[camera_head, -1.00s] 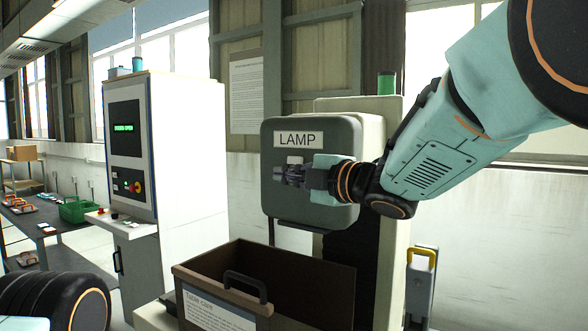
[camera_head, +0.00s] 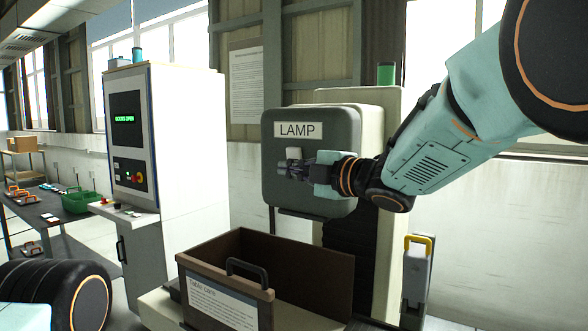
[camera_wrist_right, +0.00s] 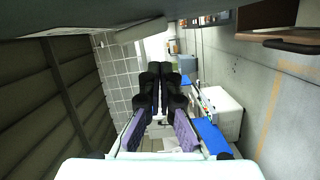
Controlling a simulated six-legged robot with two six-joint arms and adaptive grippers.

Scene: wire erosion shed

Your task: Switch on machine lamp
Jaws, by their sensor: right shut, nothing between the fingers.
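The dark grey lamp box (camera_head: 338,147) with a white LAMP label (camera_head: 299,130) is at the middle of the head view. A small pale switch piece (camera_head: 294,153) shows below the label, partly hidden behind my right gripper. My right gripper (camera_head: 281,168) is shut and empty in front of the box, its fingers pointing left across its face just below the pale piece. I cannot tell whether they touch. In the right wrist view the shut fingers (camera_wrist_right: 160,75) are seen from behind. My left gripper is out of view.
A brown open crate (camera_head: 325,250) stands below the lamp box. A white control cabinet (camera_head: 185,140) with a screen stands left. A green basket (camera_head: 77,203) is on the far-left table. A grey case with a yellow handle (camera_head: 417,265) is at right.

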